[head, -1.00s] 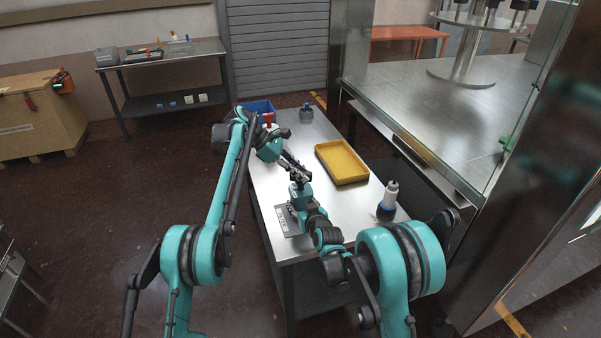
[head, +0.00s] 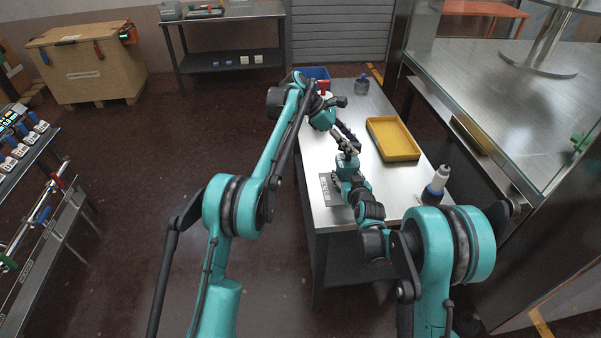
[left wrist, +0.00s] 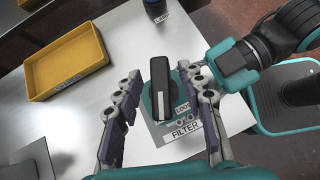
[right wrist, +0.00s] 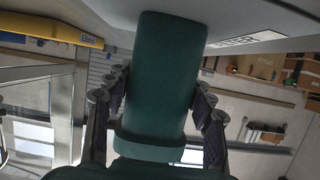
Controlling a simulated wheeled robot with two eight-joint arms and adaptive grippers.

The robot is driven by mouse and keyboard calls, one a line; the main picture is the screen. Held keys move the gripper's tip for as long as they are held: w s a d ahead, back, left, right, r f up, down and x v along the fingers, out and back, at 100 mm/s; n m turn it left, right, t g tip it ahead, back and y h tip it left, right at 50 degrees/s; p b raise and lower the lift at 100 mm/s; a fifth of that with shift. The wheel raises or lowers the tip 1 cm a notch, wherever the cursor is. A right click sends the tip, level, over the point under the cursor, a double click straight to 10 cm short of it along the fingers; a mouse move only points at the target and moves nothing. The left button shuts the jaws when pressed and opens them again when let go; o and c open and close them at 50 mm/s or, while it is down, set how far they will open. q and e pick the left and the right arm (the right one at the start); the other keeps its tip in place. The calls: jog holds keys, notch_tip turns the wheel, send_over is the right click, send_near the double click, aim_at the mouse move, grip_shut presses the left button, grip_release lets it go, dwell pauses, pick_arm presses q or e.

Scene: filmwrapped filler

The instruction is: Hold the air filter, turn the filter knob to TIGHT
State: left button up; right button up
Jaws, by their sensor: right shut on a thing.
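The air filter is a green body (right wrist: 165,75), upright on the table, with a black knob (left wrist: 160,85) bearing a white stripe on top. In the left wrist view, a label reading LOOSE (left wrist: 182,107) lies beside the knob and a FILTER label (left wrist: 186,130) lies below it. My left gripper (left wrist: 161,78) is open, its fingers on either side of the knob with visible gaps. It shows in the head view too (head: 345,136). My right gripper (right wrist: 160,86) is shut on the filter body from the side. In the head view, arms partly hide the filter.
A yellow tray (head: 393,138) lies right of the grippers on the metal table (head: 385,190). A blue bin (head: 316,74) and a grey container (head: 361,87) are at the far end.

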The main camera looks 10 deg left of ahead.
pick_arm(q)
jog(key=n+t, duration=0.3)
jog(key=n, duration=0.1)
jog(key=shift+s+y, duration=0.15)
jog(key=shift+y, duration=0.15)
jog(key=n+t+y, duration=0.1)
jog(key=n+t, duration=0.1)
jog(key=n, duration=0.2)
jog(key=shift+d+t+y, duration=0.1)
jog(key=shift+t+y, duration=0.3)
jog(key=v, duration=1.2)
jog(key=s+a+f+m+y, duration=0.1)
jog(key=s+a+m, duration=0.3)
jog(key=s+m, duration=0.5)
jog(key=s+a+f+m+y, duration=0.1)
jog(key=s+a+m+y, duration=0.3)
jog(key=s+m, duration=0.5)
jog(key=s, duration=0.3)
jog(key=shift+s+m, duration=0.2)
jog(key=shift+m, duration=0.1)
jog(key=shift+a, duration=0.15)
